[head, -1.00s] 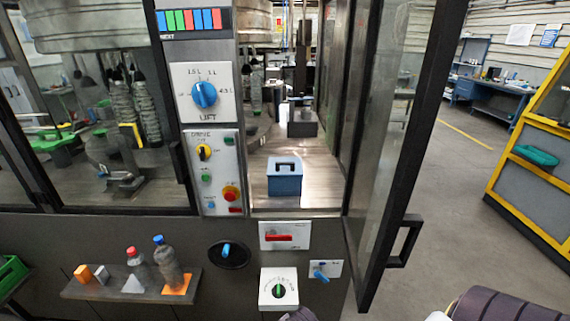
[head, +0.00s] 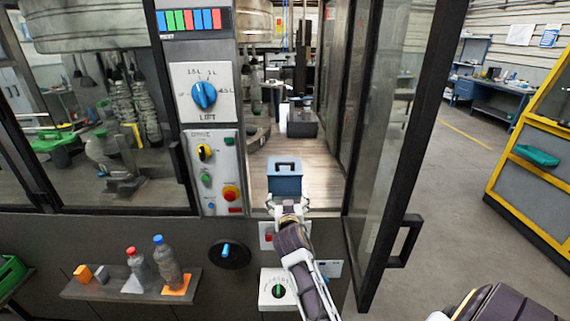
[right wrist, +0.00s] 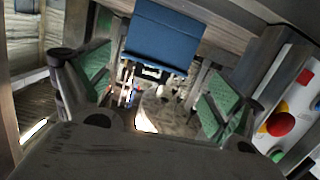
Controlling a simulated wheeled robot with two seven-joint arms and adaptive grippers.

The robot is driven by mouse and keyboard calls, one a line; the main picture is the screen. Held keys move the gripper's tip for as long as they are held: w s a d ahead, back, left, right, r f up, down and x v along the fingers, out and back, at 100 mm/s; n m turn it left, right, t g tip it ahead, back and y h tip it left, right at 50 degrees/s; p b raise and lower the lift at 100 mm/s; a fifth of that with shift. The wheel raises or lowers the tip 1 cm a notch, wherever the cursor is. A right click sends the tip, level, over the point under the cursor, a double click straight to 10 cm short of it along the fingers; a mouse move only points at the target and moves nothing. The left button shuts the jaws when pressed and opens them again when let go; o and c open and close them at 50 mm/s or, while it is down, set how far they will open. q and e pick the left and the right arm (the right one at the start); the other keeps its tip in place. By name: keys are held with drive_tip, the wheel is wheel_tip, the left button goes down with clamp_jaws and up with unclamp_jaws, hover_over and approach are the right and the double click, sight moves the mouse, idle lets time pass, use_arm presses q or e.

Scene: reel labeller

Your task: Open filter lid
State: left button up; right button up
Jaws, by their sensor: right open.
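A blue box-like lid (head: 285,185) with a dark handle on its top (head: 286,165) sits on the floor of the machine's open bay; I take it to be the filter lid. My right gripper (head: 288,207) is at the bay's front edge, just in front of the blue lid. Its green-padded fingers (right wrist: 158,92) are spread apart with nothing held. Contact with the lid cannot be told. My left gripper is out of view.
The glass door (head: 400,130) stands open on the right. The control panel (head: 217,180) is left of the bay. The red handle (head: 268,237) below the bay is partly covered by my right arm. A shelf with bottles (head: 130,284) is at lower left.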

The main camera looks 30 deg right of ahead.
drive_tip(key=t+h, duration=0.1)
drive_tip(key=t, duration=0.1)
approach(285, 163)
drive_tip(key=v, duration=0.3)
drive_tip(key=shift+a+m, duration=0.1)
drive_tip(key=shift+m, duration=0.3)
drive_tip(key=shift+w, duration=0.1)
drive_tip(key=shift+p+x, duration=1.5)
drive_tip(key=shift+x, duration=5.3)
drive_tip(key=c, duration=1.5)
drive_tip(key=shift+o, duration=0.2)
